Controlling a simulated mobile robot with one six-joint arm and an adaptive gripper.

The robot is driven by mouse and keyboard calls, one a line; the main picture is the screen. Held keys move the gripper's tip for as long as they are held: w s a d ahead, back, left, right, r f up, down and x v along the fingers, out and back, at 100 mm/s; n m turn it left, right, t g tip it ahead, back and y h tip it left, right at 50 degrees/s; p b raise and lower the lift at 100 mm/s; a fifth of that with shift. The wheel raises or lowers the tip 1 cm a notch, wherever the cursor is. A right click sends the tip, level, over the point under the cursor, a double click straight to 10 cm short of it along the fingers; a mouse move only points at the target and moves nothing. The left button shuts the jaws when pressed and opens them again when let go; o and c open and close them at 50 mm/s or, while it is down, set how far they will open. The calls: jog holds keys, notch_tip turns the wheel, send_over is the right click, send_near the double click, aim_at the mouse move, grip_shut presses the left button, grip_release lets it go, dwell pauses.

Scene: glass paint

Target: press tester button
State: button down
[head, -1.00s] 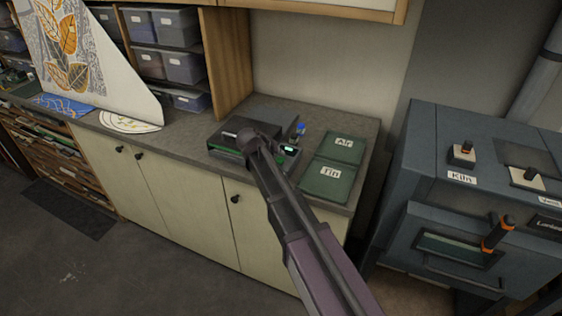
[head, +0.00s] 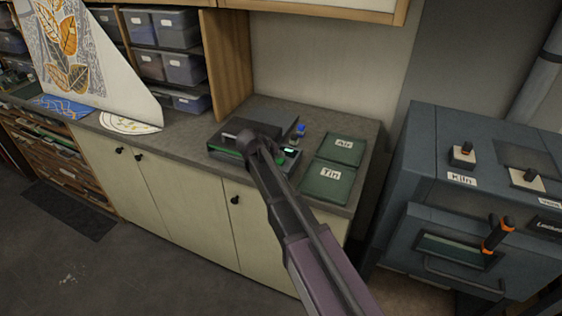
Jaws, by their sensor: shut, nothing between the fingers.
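The tester (head: 228,146) is a dark, low box on the grey counter, partly hidden behind my arm. It has a small lit green display (head: 291,150) at its right front. A green spot (head: 281,160), possibly a button, shows just below the display beside my arm. A small blue part (head: 301,128) stands at its right rear. My arm reaches up from the bottom of the head view, and its far visible joint covers the middle of the tester. My gripper's fingers cannot be made out, so whether they touch the tester is hidden.
Two green pads, labelled Air (head: 343,147) and Tin (head: 327,182), lie on the counter (head: 190,139) right of the tester. A blue-grey kiln (head: 420,165) with an orange-tipped handle (head: 497,234) stands at right. Storage bins (head: 183,68) fill shelves at back left.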

aim_at(279, 161)
jog(key=shift+f, duration=0.25)
jog(key=shift+f+b, duration=0.2)
jog(key=shift+b, duration=0.25)
jog(key=shift+f+b, duration=0.5)
dwell(1.1)
jog(key=shift+r, duration=0.1)
dwell(0.4)
jog(key=shift+r+p, duration=0.85)
jog(key=shift+p, duration=0.1)
jog(key=shift+r+p, duration=2.5)
jog(key=shift+r, duration=0.05)
jog(key=shift+w, duration=0.1)
